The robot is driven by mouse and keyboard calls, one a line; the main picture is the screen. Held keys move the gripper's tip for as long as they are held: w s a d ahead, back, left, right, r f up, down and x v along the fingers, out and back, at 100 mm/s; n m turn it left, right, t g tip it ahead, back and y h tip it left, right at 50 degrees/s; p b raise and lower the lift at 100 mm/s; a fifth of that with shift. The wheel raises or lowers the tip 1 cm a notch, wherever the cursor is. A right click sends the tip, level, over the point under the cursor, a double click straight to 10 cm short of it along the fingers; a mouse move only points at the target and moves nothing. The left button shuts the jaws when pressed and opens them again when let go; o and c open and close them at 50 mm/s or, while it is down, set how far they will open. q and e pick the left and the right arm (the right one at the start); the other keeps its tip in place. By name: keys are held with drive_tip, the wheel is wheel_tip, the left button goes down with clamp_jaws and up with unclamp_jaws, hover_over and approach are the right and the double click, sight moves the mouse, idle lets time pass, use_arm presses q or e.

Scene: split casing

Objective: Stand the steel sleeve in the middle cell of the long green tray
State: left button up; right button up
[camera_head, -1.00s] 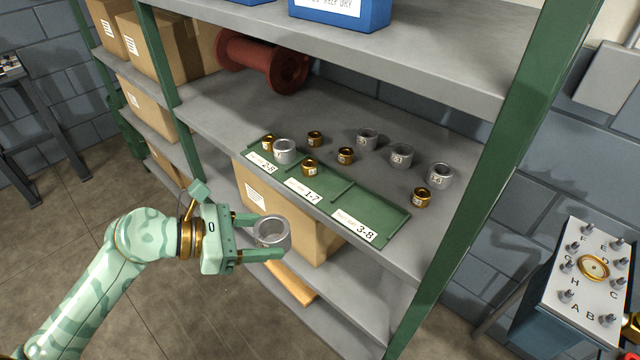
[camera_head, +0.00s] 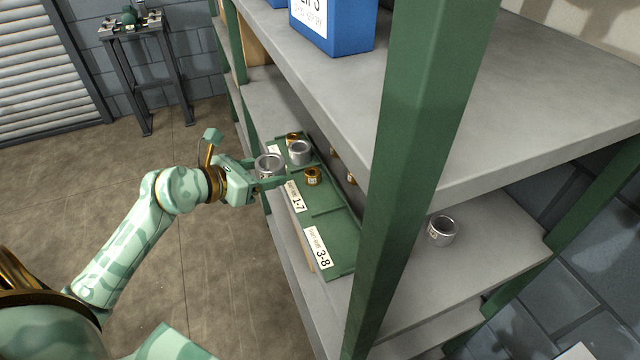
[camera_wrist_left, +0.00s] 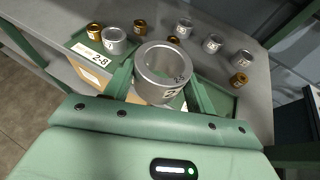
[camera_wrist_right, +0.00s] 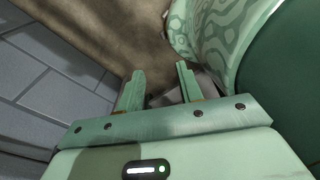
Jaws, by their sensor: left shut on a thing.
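A steel sleeve (camera_head: 269,164) is held upright between the fingers of my left gripper (camera_head: 272,173), its open top facing up. It also shows large in the left wrist view (camera_wrist_left: 162,72). In the head view it appears by the front edge of the long green tray (camera_head: 342,256), near the left and middle cells; its height above the tray is unclear. The middle cell, labelled 1-7, holds a brass bushing (camera_head: 313,176). The left cell holds another steel sleeve (camera_head: 300,152) and a brass bushing (camera_head: 292,139). The 3-8 cell looks empty. My right gripper (camera_wrist_right: 160,82) is open and empty, away from the shelf.
A green shelf post (camera_head: 415,150) stands right of the tray and hides part of the shelf behind it. The upper shelf board (camera_head: 540,110) overhangs. A loose steel sleeve (camera_head: 442,230) stands right of the post. A blue bin (camera_head: 335,25) is above.

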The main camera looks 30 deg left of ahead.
use_arm(q)
drive_tip(key=a+r+n+y, duration=0.1)
drive_tip(key=a+n+y, duration=0.1)
drive_tip(key=a, duration=0.1)
hover_over(317, 202)
drive_tip(key=shift+t, duration=0.4)
drive_tip(key=f, duration=0.8)
drive_tip(key=shift+s+a+f+b, duration=0.2)
drive_tip(key=shift+a+f+b, duration=0.1)
drive_tip(key=shift+b, duration=0.1)
drive_tip(key=shift+w+d+f, duration=0.1)
drive_tip(key=shift+d+f, duration=0.05)
wheel_tip(317, 202, down, 4)
drive_tip(key=shift+w+d+r+b, duration=0.1)
drive_tip(key=shift+w+d+b, duration=0.05)
drive_tip(key=shift+b, duration=1.1)
drive_tip(key=shift+r, duration=0.1)
